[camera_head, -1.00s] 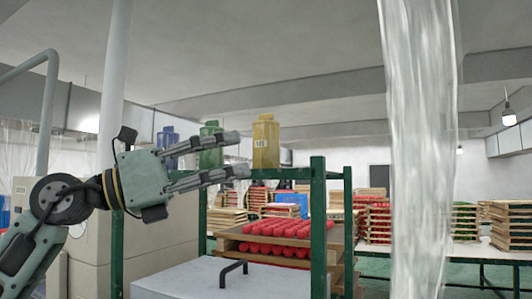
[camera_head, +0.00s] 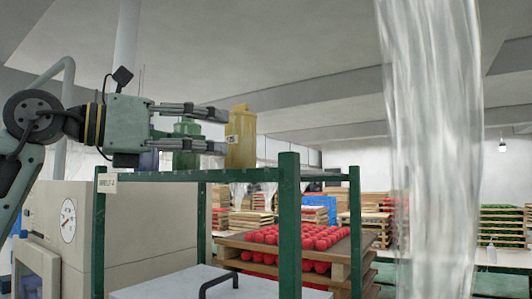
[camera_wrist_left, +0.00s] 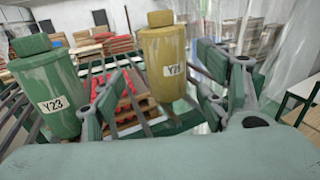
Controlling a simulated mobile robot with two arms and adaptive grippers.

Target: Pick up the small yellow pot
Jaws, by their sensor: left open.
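The small yellow pot (camera_head: 241,140) stands upright on top of the green metal rack (camera_head: 289,215), at the right end of a row of pots. In the left wrist view the yellow pot (camera_wrist_left: 165,65), labelled Y29 or similar, stands ahead between my spread fingers. My left gripper (camera_head: 226,131) is open, level and empty, its fingertips at the pot's left side in the head view. Whether they touch it cannot be told. My right gripper is not in view.
A green pot (camera_head: 187,129) stands left of the yellow one, partly behind my fingers; it shows labelled Y23 in the left wrist view (camera_wrist_left: 48,90). A blue pot (camera_head: 149,160) is mostly hidden farther left. A clear plastic strip (camera_head: 430,150) hangs at the right. Trays of red items (camera_head: 300,237) sit below.

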